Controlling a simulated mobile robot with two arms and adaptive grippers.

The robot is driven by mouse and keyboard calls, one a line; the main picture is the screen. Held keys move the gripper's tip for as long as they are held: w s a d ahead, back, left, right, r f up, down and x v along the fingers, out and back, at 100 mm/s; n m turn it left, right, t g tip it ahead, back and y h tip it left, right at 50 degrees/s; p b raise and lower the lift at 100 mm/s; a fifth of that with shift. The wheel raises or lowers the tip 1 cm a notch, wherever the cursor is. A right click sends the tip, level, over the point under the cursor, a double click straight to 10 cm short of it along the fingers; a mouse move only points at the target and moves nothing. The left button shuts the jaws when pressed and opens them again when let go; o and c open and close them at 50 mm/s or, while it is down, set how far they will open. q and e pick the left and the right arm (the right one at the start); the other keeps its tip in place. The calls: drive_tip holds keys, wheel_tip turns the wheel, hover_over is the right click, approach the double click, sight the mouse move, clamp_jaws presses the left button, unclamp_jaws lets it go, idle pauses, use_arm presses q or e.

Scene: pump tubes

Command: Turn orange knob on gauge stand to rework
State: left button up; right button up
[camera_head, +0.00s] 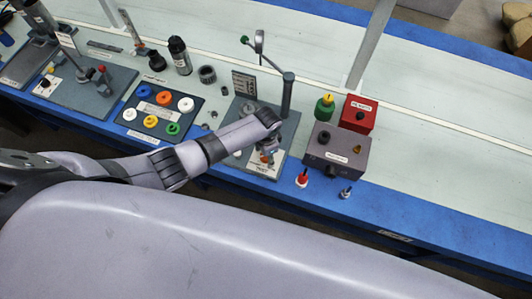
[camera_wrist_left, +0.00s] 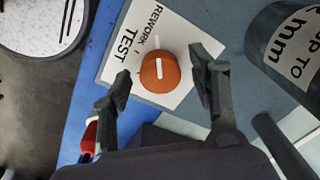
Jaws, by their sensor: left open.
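The orange knob (camera_wrist_left: 160,73) sits on a white label card (camera_wrist_left: 178,28) printed REWORK and TEST in the left wrist view. Its white pointer line runs nearly straight up the picture, towards the short tick by REWORK. My left gripper (camera_wrist_left: 161,68) is open, with one finger on each side of the knob and visible gaps to it. In the head view my left gripper (camera_head: 267,150) is over the front of the gauge stand (camera_head: 289,128), largely covering the orange knob (camera_head: 265,158). My right gripper is not in view.
A grey box (camera_head: 348,153), a red box (camera_head: 360,113) and a green-yellow knob (camera_head: 325,106) stand right of the gauge stand. A tray of coloured caps (camera_head: 140,127) lies left. A dark cylinder (camera_wrist_left: 285,45) is close to the right finger. The far belt is clear.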

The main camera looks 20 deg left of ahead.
use_arm(q)
wheel_tip(320, 180, up, 12)
idle(0.6)
drive_tip(key=shift+s+d, duration=0.15)
idle(0.3)
